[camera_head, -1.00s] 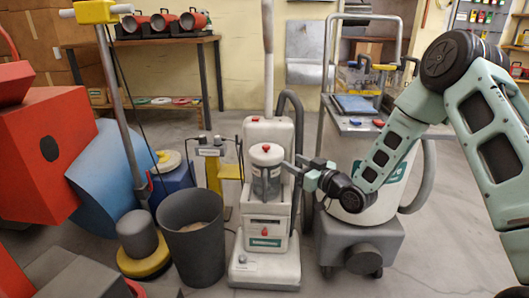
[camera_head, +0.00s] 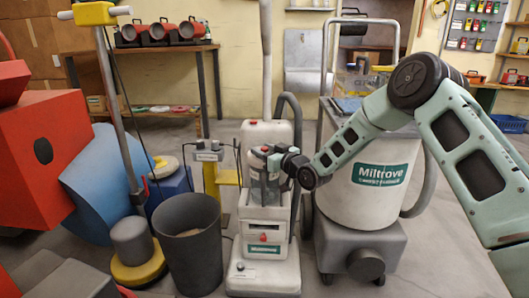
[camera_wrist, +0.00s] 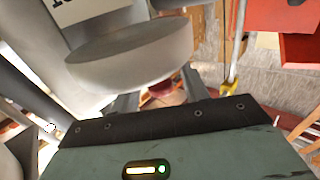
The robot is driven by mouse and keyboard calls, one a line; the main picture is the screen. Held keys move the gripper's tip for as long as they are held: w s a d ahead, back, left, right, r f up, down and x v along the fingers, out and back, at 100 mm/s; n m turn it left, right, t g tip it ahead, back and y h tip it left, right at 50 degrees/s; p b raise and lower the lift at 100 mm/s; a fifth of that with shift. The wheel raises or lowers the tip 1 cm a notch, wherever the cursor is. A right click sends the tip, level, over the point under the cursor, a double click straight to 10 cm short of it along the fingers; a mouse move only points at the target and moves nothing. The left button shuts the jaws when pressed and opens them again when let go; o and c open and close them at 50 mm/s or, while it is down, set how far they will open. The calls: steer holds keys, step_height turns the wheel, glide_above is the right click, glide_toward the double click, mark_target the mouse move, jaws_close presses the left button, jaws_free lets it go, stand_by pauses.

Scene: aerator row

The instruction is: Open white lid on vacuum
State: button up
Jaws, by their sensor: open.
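The upright vacuum (camera_head: 264,274) stands in the middle of the head view, with a clear canister on its front. The canister's white lid (camera_head: 258,152) is partly hidden behind my gripper (camera_head: 272,164). My gripper is at the right and front of the canister top, with its fingers spread around that area. Whether they touch the lid cannot be told. In the wrist view, my open fingers (camera_wrist: 158,98) reach forward under a large, pale rounded part. A small red part shows between them, partly hidden.
A grey bin (camera_head: 190,245) stands close on the vacuum's left. A large white tank vacuum labelled Miltrove (camera_head: 380,174) stands on its right, below my arm. A yellow-based floor machine (camera_head: 140,265) and a red boxy object (camera_head: 35,150) are farther left. The floor in front shows some free room.

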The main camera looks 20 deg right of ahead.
jaws_close()
steer(key=shift+r, duration=0.15)
steer(key=r+p, duration=0.1)
steer(key=p, duration=0.2)
steer(key=r+m+g+p, duration=0.1)
steer(key=p, duration=0.2)
steer(key=shift+w+d+r+m+g+h, duration=0.15)
steer(key=shift+w+r+m+g+h, duration=0.15)
steer(key=shift+w, duration=0.1)
steer(key=g+p, duration=0.1)
steer(key=p, duration=0.1)
steer(key=w+r+m+g+p, duration=0.1)
steer(key=p, duration=0.2)
steer(key=shift+w+d+r+m, duration=0.1)
steer(key=shift+d+r+m, duration=0.05)
steer(key=shift+d+m, duration=0.15)
steer(key=shift+w+r+m+g+p, duration=0.15)
steer(key=shift+w+m+g+p, duration=0.2)
steer(key=shift+p, duration=0.65)
steer(key=shift+w+d+r+p, duration=0.2)
steer(key=shift+w+p, duration=0.1)
steer(key=shift+w, duration=0.15)
steer(key=shift+w+d+r+p, duration=0.2)
steer(key=shift+w+p, duration=0.1)
steer(key=shift+w, duration=0.25)
